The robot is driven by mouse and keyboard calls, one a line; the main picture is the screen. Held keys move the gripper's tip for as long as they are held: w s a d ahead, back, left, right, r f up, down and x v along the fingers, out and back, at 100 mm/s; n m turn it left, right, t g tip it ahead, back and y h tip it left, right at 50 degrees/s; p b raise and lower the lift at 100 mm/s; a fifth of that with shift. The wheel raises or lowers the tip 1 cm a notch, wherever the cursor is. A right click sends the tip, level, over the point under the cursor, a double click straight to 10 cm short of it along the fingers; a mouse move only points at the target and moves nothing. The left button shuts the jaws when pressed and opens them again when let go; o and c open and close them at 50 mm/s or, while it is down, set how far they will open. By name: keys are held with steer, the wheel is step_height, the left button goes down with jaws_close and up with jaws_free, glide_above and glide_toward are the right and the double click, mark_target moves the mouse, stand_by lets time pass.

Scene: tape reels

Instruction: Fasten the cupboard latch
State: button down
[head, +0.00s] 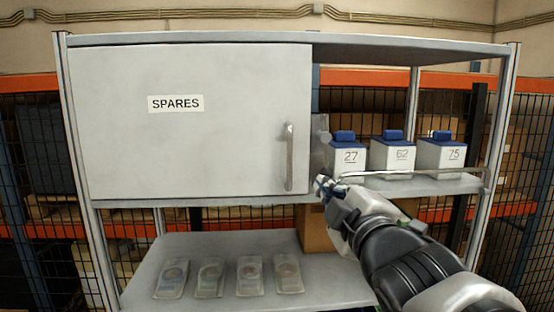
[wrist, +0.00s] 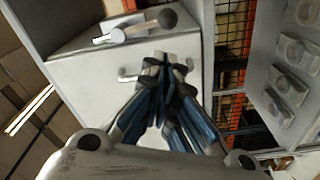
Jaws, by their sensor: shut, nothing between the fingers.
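The grey cupboard door (head: 190,120), labelled SPARES, looks shut in the head view. A vertical bar handle (head: 289,157) is at its right edge. A pale latch with a round knob (head: 323,137) sits just right of the door edge. In the wrist view the latch shows as a light bar and bracket with a dark ball knob (wrist: 167,18), beyond my fingertips. I cannot tell whether it is engaged. My gripper (head: 324,184) is shut and empty, below and close to the latch. In the wrist view its fingertips (wrist: 165,62) partly cover the handle, whose ends show either side.
Numbered white boxes with blue tops (head: 402,155) stand on the open shelf at right, behind a thin rail (head: 420,172). Several flat reel cases (head: 249,276) lie on the lower shelf (head: 215,245). My arm crosses the front right. Space before the door is clear.

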mark_target(326, 160)
steer(key=shift+s+a, duration=0.2)
steer(key=w, duration=0.3)
steer(key=w+p, duration=0.1)
steer(key=w, duration=0.6)
steer(key=shift+w+a+r+p, duration=0.1)
steer(key=shift+a+p, duration=0.15)
steer(key=shift+p, duration=0.1)
steer(key=shift+d+n+b, duration=0.1)
steer(key=shift+n+b, duration=0.2)
steer(key=shift+b, duration=0.15)
steer(key=shift+d, duration=0.2)
